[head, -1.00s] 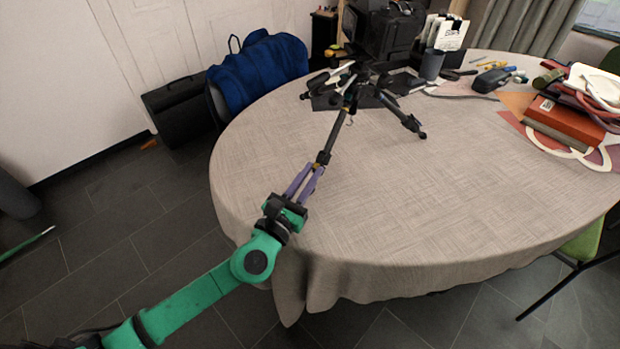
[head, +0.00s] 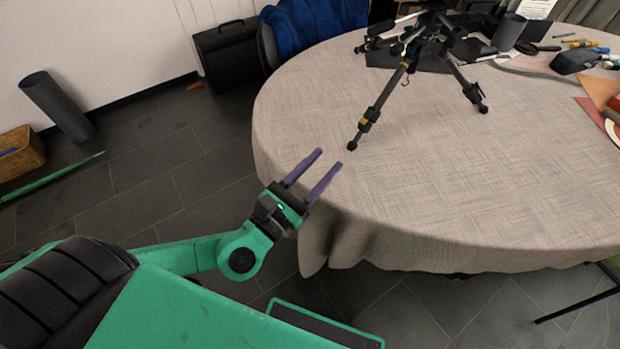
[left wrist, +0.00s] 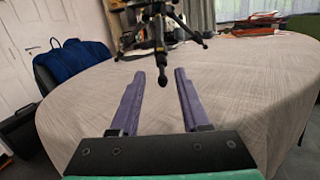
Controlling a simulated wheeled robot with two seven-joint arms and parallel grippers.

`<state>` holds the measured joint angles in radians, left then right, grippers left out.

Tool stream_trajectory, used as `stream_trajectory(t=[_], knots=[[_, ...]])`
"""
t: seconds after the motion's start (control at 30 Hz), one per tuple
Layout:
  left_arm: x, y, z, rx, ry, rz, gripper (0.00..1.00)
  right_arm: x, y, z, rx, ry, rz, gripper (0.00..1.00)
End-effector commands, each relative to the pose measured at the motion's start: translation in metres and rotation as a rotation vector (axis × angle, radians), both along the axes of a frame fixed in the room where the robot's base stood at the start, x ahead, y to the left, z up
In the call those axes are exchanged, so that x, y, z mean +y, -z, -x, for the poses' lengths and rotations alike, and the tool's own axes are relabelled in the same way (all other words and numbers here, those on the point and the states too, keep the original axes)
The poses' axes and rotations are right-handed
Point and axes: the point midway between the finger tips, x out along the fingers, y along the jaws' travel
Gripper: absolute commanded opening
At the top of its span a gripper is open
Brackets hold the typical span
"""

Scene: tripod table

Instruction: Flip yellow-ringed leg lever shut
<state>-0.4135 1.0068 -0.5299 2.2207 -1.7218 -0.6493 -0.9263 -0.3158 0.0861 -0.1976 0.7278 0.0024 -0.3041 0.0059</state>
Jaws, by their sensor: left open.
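A black tripod (head: 428,45) stands with its legs spread on the cloth-covered round table (head: 470,170). Its near leg carries a yellow ring and a black lever clamp (head: 367,119) just above the foot. Whether the lever is open or shut is too small to tell. The leg also shows in the left wrist view (left wrist: 160,55), ahead of and between the fingers. My left gripper (head: 331,158) is open and empty at the table's left edge, short of the foot and apart from it. My right gripper is not in view.
Dark tools and a dark mat (head: 385,58) lie around the tripod. The near and middle tabletop is clear. A blue bag (head: 300,25) hangs beyond the table's left edge.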

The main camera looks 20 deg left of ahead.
Motion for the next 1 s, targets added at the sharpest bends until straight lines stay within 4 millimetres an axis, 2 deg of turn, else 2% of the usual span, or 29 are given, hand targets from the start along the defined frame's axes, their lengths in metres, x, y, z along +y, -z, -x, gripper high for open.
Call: stream_trajectory(t=[0.03, 0.1, 0.2, 0.5, 0.57, 0.67, 0.7, 0.77, 0.8, 0.87, 0.9, 1.0], knots=[[0.002, 0.004, 0.012, 0.005, 0.008, -0.004, 0.46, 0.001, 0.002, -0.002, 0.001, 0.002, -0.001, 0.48], [0.008, 0.004, 0.023, 0.004, 0.003, -0.005, 0.46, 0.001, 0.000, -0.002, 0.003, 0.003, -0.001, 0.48], [0.012, 0.004, 0.032, 0.001, 0.003, -0.001, 0.46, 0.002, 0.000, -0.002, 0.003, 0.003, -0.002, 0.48], [0.013, 0.003, 0.034, 0.000, -0.001, 0.006, 0.46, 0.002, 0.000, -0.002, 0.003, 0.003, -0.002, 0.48], [0.018, -0.001, 0.030, 0.010, -0.030, 0.054, 0.46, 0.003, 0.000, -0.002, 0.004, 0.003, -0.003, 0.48], [0.054, -0.015, 0.006, 0.072, -0.204, 0.342, 0.46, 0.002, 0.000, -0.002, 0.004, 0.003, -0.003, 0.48], [0.081, -0.018, -0.005, 0.109, -0.315, 0.532, 0.46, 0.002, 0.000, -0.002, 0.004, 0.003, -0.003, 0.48], [0.125, -0.010, -0.014, 0.169, -0.506, 0.860, 0.46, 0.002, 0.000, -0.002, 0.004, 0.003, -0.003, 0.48], [0.152, 0.003, -0.015, 0.207, -0.631, 1.076, 0.46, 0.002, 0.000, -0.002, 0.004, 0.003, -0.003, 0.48], [0.181, 0.029, -0.008, 0.257, -0.801, 1.364, 0.46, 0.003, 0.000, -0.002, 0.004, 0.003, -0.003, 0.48], [0.193, 0.049, -0.001, 0.287, -0.905, 1.536, 0.46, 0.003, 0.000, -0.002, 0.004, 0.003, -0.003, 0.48], [0.203, 0.099, 0.022, 0.362, -1.143, 1.906, 0.46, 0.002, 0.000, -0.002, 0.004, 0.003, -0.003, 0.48]])
